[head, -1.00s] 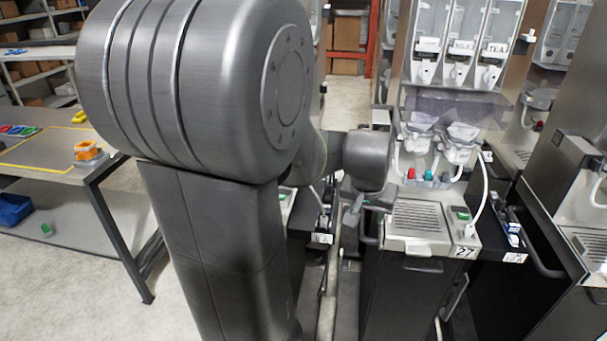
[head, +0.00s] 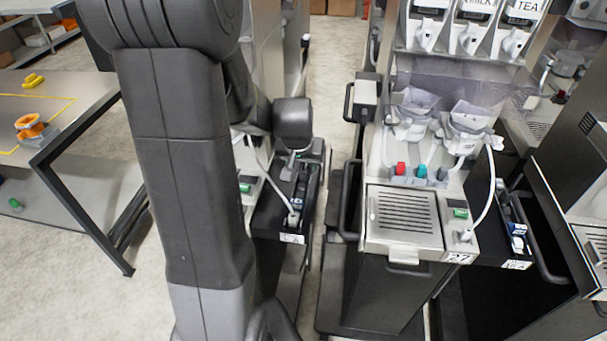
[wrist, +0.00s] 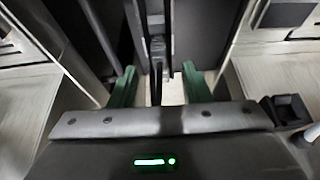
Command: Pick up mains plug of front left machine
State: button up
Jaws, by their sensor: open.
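The left machine (head: 249,186) is mostly hidden behind my arm in the head view. A white cord runs from it to a pale mains plug (head: 293,219), which stands upright at the front end of the black side unit beside the machine, just above a white label. My gripper (wrist: 159,88) shows two green fingers spread apart in the wrist view, with no plug seen between them. A dark upright part and a pale strip of floor show there. In the head view my wrist is above and behind the plug, apart from it; the fingertips are hard to make out.
Machine 27 (head: 405,215) stands to the right, with its own white cord and plug (head: 466,236). A narrow floor gap separates it from the left machine. A steel table (head: 75,115) stands at the left. Another machine (head: 590,190) is at the far right.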

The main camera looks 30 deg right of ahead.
aim_at(303, 171)
jog(key=shift+p+x, duration=0.45)
jog(key=shift+x, duration=1.85)
grip_shut()
